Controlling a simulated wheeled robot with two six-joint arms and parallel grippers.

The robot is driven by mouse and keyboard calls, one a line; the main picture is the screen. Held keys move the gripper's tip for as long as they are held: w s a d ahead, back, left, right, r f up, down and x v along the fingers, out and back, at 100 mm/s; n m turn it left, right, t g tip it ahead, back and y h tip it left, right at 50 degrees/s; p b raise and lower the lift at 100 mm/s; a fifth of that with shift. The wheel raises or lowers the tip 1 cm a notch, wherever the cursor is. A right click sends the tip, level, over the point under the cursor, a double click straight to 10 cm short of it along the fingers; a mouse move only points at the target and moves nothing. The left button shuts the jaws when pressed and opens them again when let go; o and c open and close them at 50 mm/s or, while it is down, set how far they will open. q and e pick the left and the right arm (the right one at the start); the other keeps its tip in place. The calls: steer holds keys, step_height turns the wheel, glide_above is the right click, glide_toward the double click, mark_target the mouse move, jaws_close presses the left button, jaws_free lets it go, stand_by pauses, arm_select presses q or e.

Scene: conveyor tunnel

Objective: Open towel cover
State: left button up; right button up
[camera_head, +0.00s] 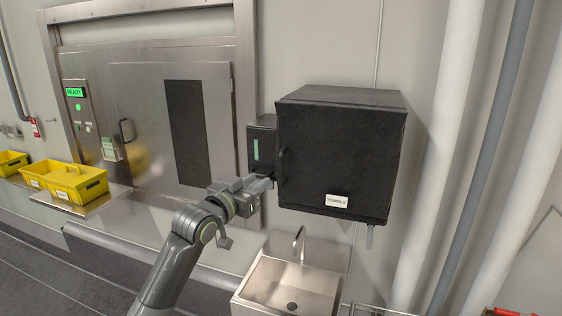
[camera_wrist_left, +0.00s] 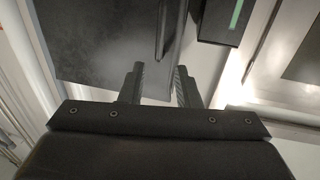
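The towel cover (camera_head: 335,150) is a black box on the wall with a white "TOWELS" label. It looks closed. Its curved dark handle (camera_head: 283,166) is on the left side of the front face. My left gripper (camera_head: 266,184) is just left of and slightly below the handle, apart from it as far as I can tell. In the left wrist view its two fingers (camera_wrist_left: 160,88) are spread with nothing between the tips. The handle (camera_wrist_left: 161,30) stands ahead of the gap, and the cover's dark front (camera_wrist_left: 95,45) fills the upper left. My right gripper is not in view.
A small black unit with a green strip (camera_head: 257,146) is on the wall left of the cover. A steel sink (camera_head: 265,290) with a tap is below. A steel door (camera_head: 145,135) and yellow bins (camera_head: 75,185) are left. White pipes (camera_head: 440,150) run on the right.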

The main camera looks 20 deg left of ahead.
mark_target(280, 166)
arm_select(q)
steer(key=p+x, duration=0.3)
steer(key=x, duration=0.7)
steer(key=shift+w+d, duration=0.15)
steer(key=shift+w, duration=0.2)
steer(key=shift+p+x, duration=0.5)
steer(key=shift+x, duration=0.4)
steer(key=shift+f, duration=0.1)
jaws_close()
